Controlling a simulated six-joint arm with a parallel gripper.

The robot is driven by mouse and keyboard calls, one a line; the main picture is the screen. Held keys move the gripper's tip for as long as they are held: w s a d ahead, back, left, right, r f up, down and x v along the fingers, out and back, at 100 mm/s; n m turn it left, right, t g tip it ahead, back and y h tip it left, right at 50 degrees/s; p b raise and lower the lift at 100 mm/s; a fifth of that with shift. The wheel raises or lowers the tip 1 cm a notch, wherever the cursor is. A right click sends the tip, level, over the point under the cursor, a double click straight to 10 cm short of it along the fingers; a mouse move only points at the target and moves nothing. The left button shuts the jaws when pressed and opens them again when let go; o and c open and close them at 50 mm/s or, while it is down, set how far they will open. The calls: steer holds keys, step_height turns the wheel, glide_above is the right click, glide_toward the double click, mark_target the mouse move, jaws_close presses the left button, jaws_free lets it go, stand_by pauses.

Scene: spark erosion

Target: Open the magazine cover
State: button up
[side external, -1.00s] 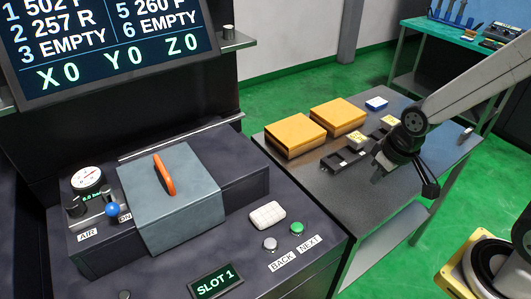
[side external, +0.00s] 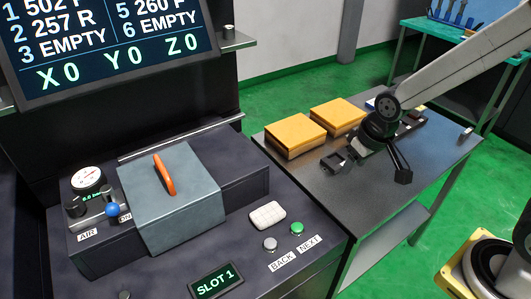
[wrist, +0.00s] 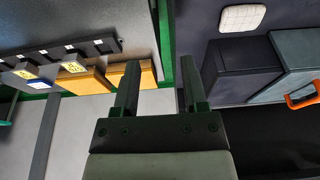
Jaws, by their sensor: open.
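The magazine cover (side external: 185,205) is a grey-blue lid with an orange handle (side external: 164,174) on top. It sits shut over the dark magazine block on the machine's deck. In the wrist view the cover (wrist: 293,67) and its orange handle (wrist: 301,96) are at the right edge. My gripper (side external: 366,168) is above the side table, well to the right of the cover and apart from it. In the wrist view my gripper (wrist: 158,82) has its two fingers spread with nothing between them.
A blue-knobbed air valve (side external: 112,209) and a gauge (side external: 88,179) stand left of the cover. A white pad (side external: 267,215) and the green button (side external: 297,228) are to its right. Two orange boxes (side external: 295,136) lie on the side table (side external: 417,167). A monitor (side external: 110,45) stands behind.

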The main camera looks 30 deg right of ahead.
steer(key=w+a+r, duration=0.2)
steer(key=w+a, duration=0.4)
steer(key=w, duration=0.1)
steer(key=t+y, duration=0.2)
glide_toward(164, 170)
steer(key=shift+w+f, duration=0.25)
steer(key=shift+w, duration=0.1)
steer(key=shift+f, duration=0.1)
steer(key=shift+x, duration=3.8)
steer(key=shift+s, duration=0.1)
steer(key=shift+c, duration=0.3)
jaws_close()
